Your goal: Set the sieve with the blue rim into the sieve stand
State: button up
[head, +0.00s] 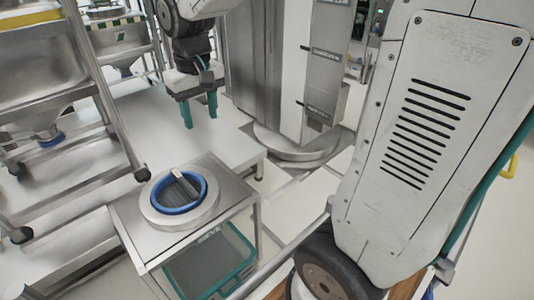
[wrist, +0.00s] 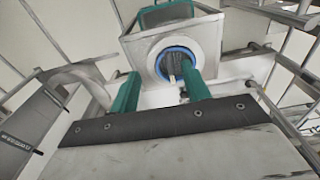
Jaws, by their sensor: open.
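The sieve with the blue rim (head: 174,197) has a dark mesh and a pale bar across it. It sits within a round pale metal ring (head: 207,211) on top of a small square steel stand (head: 228,183) with "SIEVE" lettering on its front. The sieve looks level; how deep it seats cannot be told. My gripper (head: 200,122) is open and empty, its teal fingers pointing down, behind and above the stand. In the wrist view, the blue rim (wrist: 176,51) shows beyond and between the fingers of my gripper (wrist: 160,72), apart from them.
A teal-edged bin (head: 215,262) is under the stand's top. A steel rack (head: 105,95) with hoppers stands at the left. A steel column (head: 265,65) rises right of my gripper. A low pale platform (head: 150,130) lies behind the stand.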

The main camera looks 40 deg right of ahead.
jog(key=s, duration=2.2)
jog(key=shift+r, duration=0.45)
jog(key=shift+w, duration=0.1)
